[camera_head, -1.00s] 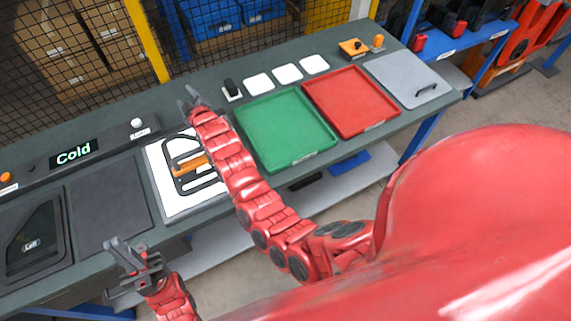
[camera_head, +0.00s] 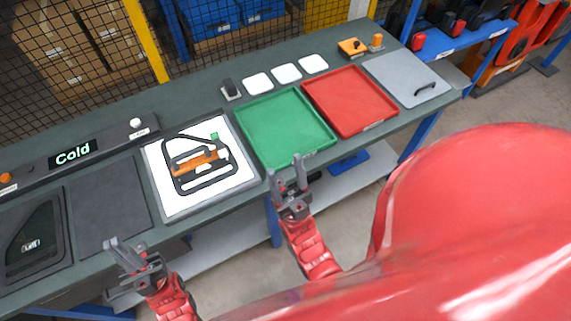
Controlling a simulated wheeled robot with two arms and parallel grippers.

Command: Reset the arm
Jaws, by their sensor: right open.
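My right gripper (camera_head: 289,181) is open and empty, in front of the bench's front edge and below the green tray. My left gripper (camera_head: 128,256) has its two fingers apart, with nothing between them, near the bench's front edge in front of the dark grey panel. My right arm (camera_head: 312,249) is folded back beside my red body. A black door part with an orange piece (camera_head: 199,166) lies on the white lit plate (camera_head: 165,195); a small green piece (camera_head: 214,136) shows at its top right.
The bench carries a green tray (camera_head: 285,130), a red tray (camera_head: 349,100) and a grey lidded panel (camera_head: 409,79), all empty on top. A black panel marked "Left" (camera_head: 33,244) lies at the left beside a bare dark panel (camera_head: 105,205).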

